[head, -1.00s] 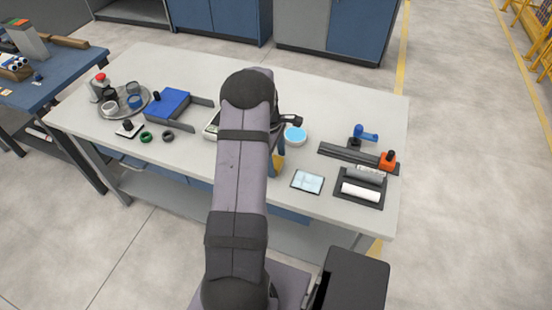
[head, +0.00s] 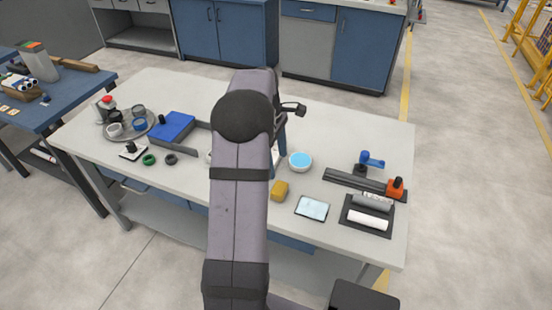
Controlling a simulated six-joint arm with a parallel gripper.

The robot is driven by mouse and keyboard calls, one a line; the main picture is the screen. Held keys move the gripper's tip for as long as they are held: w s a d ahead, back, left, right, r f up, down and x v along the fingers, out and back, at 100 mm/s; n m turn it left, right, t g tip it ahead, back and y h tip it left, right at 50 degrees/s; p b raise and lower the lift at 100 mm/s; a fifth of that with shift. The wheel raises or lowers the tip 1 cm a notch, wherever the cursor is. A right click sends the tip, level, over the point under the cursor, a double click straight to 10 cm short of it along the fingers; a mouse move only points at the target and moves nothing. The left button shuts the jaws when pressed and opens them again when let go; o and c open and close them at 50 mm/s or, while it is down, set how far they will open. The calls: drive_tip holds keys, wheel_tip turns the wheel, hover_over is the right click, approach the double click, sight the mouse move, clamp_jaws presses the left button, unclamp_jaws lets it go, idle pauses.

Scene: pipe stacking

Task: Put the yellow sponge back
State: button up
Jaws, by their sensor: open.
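The yellow sponge (head: 280,191) lies on the white table top, just right of my arm and left of the light blue tablet-like plate. My gripper (head: 292,109) shows in part beyond my arm, higher in the picture than the sponge and apart from it. Its jaws are open, and no object shows in them. My arm hides part of the table's middle.
A bowl with blue contents (head: 300,161) stands behind the sponge. The light blue plate (head: 312,207) lies to its right. A blue fixture (head: 172,128) stands left.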

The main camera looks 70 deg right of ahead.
drive_tip(key=shift+r, duration=0.45)
drive_tip(key=w+a, duration=0.8)
drive_tip(key=a, duration=0.3)
drive_tip(key=w+a, duration=0.8)
drive_tip(key=a, duration=0.2)
drive_tip(key=s+a+f, duration=0.1)
drive_tip(key=s+a, duration=0.2)
drive_tip(key=a, duration=1)
drive_tip(key=s+a+f+t, duration=0.1)
drive_tip(key=s+a+f, duration=0.1)
drive_tip(key=a, duration=1.1)
drive_tip(key=shift+s, duration=0.85)
drive_tip(key=shift+f, duration=0.1)
